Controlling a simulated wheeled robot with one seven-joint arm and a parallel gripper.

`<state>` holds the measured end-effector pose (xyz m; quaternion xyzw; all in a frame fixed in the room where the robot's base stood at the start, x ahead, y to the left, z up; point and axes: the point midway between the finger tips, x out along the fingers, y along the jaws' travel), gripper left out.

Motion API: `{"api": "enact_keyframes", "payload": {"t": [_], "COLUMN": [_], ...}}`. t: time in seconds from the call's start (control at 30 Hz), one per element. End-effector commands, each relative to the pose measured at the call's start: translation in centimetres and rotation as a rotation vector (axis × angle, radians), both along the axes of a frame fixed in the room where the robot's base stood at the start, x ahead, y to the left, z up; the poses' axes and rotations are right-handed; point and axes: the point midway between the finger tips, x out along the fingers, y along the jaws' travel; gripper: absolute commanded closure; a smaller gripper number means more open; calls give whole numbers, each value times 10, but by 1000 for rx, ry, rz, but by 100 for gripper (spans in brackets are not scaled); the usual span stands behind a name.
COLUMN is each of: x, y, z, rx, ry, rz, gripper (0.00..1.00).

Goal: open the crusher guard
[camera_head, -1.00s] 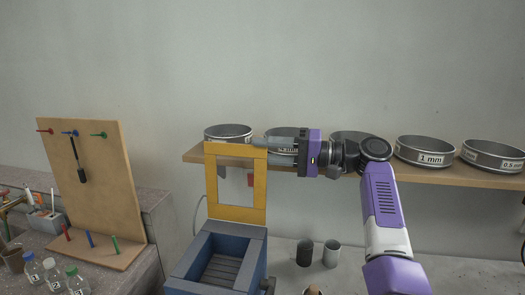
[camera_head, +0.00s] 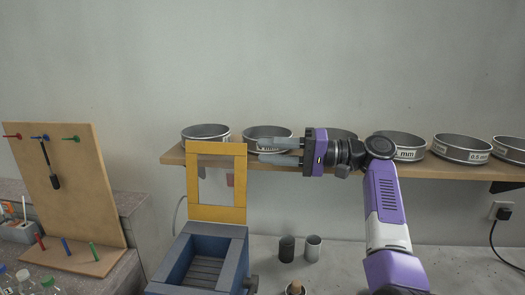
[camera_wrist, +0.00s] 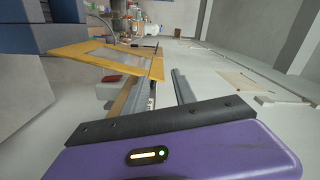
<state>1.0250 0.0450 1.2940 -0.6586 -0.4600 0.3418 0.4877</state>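The crusher guard (camera_head: 240,214) is a yellow frame with a clear window. It stands upright at the back of the blue crusher box (camera_head: 168,289), whose open top shows grey slats inside. My gripper (camera_head: 262,151) is to the right of the guard's upper part, fingers pointing left, apart and empty. In the wrist view the guard (camera_wrist: 75,52) lies ahead and to the left of the fingers (camera_wrist: 165,88), with a gap between. The blue crusher body (camera_wrist: 18,42) fills the wrist view's upper left.
A shelf (camera_head: 290,170) with several labelled sieves (camera_head: 206,132) runs behind my gripper. A dark cup (camera_head: 286,249) and a grey cup (camera_head: 313,249) stand right of the crusher. A wooden peg board (camera_head: 75,190) stands at the left.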

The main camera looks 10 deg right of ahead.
Motion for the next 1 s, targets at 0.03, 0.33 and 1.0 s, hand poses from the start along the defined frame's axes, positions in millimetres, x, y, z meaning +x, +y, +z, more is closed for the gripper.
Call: {"api": "enact_keyframes", "payload": {"t": [0.03, 0.33, 1.0], "x": [-1, -7, -6], "y": [-3, -18, -17], "z": [0, 0, 16], "rx": [0, 0, -1], "ry": [0, 0, -20], "rz": [-1, 0, 3], "gripper": [67, 67, 100]}}
